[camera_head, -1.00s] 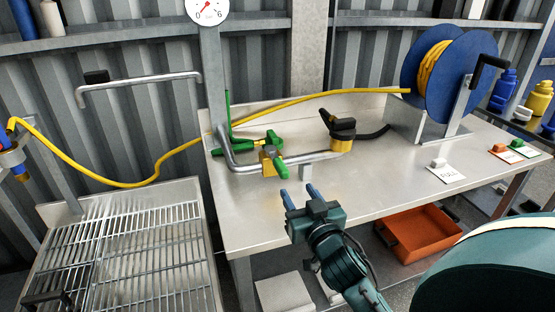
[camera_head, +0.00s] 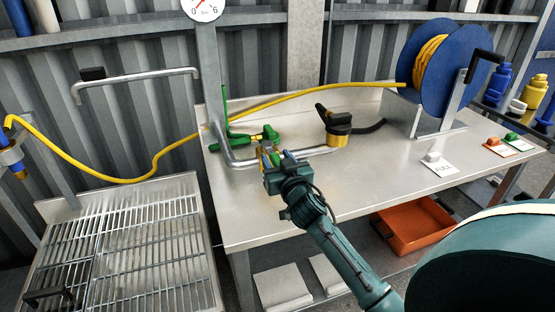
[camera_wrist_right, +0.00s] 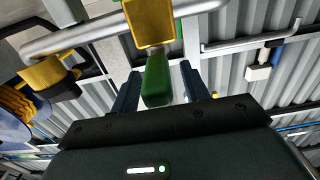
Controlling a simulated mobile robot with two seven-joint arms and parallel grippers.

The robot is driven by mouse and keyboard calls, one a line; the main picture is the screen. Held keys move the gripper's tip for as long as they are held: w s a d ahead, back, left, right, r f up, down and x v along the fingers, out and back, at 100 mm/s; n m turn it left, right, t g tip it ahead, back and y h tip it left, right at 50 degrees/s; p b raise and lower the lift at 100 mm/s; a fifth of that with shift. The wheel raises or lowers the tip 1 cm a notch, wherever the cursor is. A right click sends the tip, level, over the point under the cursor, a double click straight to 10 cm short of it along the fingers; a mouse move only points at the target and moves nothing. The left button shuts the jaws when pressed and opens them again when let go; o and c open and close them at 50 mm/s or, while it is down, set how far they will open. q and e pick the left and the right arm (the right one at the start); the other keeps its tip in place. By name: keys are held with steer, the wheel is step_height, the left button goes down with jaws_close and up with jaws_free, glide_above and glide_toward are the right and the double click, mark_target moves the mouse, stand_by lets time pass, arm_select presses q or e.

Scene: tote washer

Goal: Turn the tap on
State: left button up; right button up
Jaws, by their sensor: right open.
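The tap is a yellow valve body on a grey pipe above the steel bench, with a green lever. In the head view its yellow body (camera_head: 265,157) is partly hidden behind my right gripper (camera_head: 271,157). In the right wrist view the yellow body (camera_wrist_right: 149,22) is at the top, and the green lever (camera_wrist_right: 155,80) points down toward my palm. My right gripper (camera_wrist_right: 162,90) is open, with one blue finger on each side of the lever. Gaps show between lever and fingers in that view. My left gripper is not in view.
Another green handle (camera_head: 262,134) lies just behind the tap. A black-and-yellow fitting (camera_head: 337,125) stands to its right. A blue hose reel (camera_head: 448,70) is farther right, its yellow hose crossing behind. The bench front (camera_head: 330,187) is clear.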

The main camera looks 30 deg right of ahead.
steer(key=shift+c, duration=0.4)
jaws_close()
